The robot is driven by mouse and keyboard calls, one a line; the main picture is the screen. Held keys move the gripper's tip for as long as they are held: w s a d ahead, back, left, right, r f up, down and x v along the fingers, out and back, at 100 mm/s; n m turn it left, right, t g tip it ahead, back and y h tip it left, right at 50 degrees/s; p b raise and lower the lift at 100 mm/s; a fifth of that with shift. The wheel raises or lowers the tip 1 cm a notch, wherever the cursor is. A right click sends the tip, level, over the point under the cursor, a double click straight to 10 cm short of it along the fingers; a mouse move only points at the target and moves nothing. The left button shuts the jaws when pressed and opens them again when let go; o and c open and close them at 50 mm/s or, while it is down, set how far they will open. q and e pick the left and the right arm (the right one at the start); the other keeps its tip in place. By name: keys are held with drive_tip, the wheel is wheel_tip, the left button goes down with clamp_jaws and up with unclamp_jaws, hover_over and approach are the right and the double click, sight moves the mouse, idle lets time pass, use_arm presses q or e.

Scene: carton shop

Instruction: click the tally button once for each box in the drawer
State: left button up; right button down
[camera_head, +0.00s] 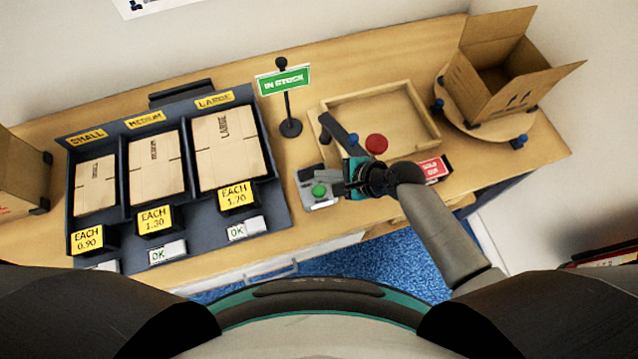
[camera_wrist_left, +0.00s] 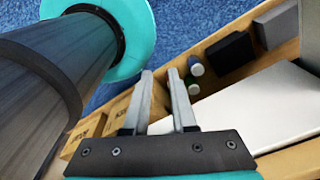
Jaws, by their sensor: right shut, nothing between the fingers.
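A small grey unit with a green button (camera_head: 319,190) stands on the counter, right of the carton rack. A round red button or knob (camera_head: 377,143) shows at the wooden tray's near side. No label tells which is the tally button. My right gripper (camera_head: 326,122) is shut and empty, beside the green-button unit, its fingers pointing away toward the tray's left edge. In the left wrist view, my left gripper (camera_wrist_left: 158,73) is open and empty above a wooden drawer (camera_wrist_left: 237,32). Brown boxes (camera_wrist_left: 88,128) with dark print show at lower left, partly hidden; I cannot count them.
A dark rack (camera_head: 275,195) holds flat cartons by size. An "IN STOCK" sign (camera_head: 283,81) stands behind the unit. A wooden tray (camera_head: 385,90), a red "SOLD OUT" sign (camera_head: 433,169) and an open carton (camera_head: 510,75) are to the right. Bottles (camera_wrist_left: 193,68) and a black box (camera_wrist_left: 231,52) lie in the drawer.

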idle(0.5)
use_arm(q)
clamp_jaws()
idle(1.5)
